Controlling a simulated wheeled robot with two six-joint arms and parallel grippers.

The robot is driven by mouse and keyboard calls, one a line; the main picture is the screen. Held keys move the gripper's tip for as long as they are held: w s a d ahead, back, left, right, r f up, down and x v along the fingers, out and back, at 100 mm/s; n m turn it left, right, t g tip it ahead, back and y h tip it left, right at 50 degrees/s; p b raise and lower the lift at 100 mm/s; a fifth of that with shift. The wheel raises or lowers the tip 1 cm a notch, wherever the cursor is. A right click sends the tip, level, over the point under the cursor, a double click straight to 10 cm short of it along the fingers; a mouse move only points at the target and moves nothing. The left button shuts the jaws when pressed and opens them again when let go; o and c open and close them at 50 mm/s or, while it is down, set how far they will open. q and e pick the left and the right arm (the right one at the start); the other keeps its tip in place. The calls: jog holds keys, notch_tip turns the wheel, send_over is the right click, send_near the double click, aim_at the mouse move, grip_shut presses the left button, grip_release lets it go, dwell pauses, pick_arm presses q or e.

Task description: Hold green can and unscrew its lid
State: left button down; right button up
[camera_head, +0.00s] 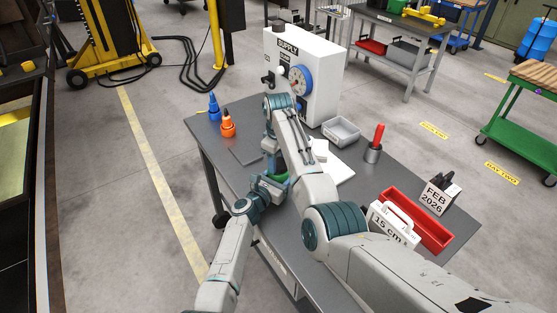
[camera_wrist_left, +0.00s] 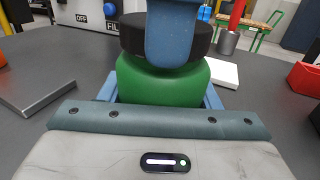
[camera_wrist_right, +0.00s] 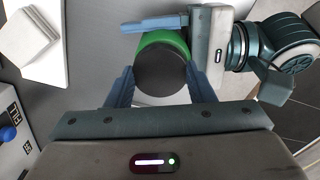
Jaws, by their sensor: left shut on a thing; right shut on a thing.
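The green can (camera_wrist_left: 160,85) stands upright with its black lid (camera_wrist_right: 161,75) on top. In the left wrist view my left gripper (camera_wrist_left: 162,92) is shut around the green body from the side. In the right wrist view my right gripper (camera_wrist_right: 160,85) comes from above, with one finger on each side of the black lid, shut on it. One blue finger of it covers part of the lid in the left wrist view. In the head view the can (camera_head: 279,177) is mostly hidden by my arms and grippers.
On the grey table (camera_head: 220,172) stand a white supply box (camera_head: 322,85), orange (camera_head: 228,125) and blue (camera_head: 213,106) bottles, a grey tray (camera_head: 341,131), a metal cup (camera_head: 373,154) with a red-handled item, a red tray (camera_head: 432,237) and a white "15 cm" block (camera_head: 388,232).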

aim_at(278, 163)
jog(key=shift+r, duration=0.2)
jog(key=shift+r, duration=0.9)
jog(key=shift+r, duration=2)
pick_arm(q)
jog(key=shift+c, duration=2.4)
grip_release()
jog(key=shift+o, duration=0.4)
jog(key=shift+s+a, duration=0.1)
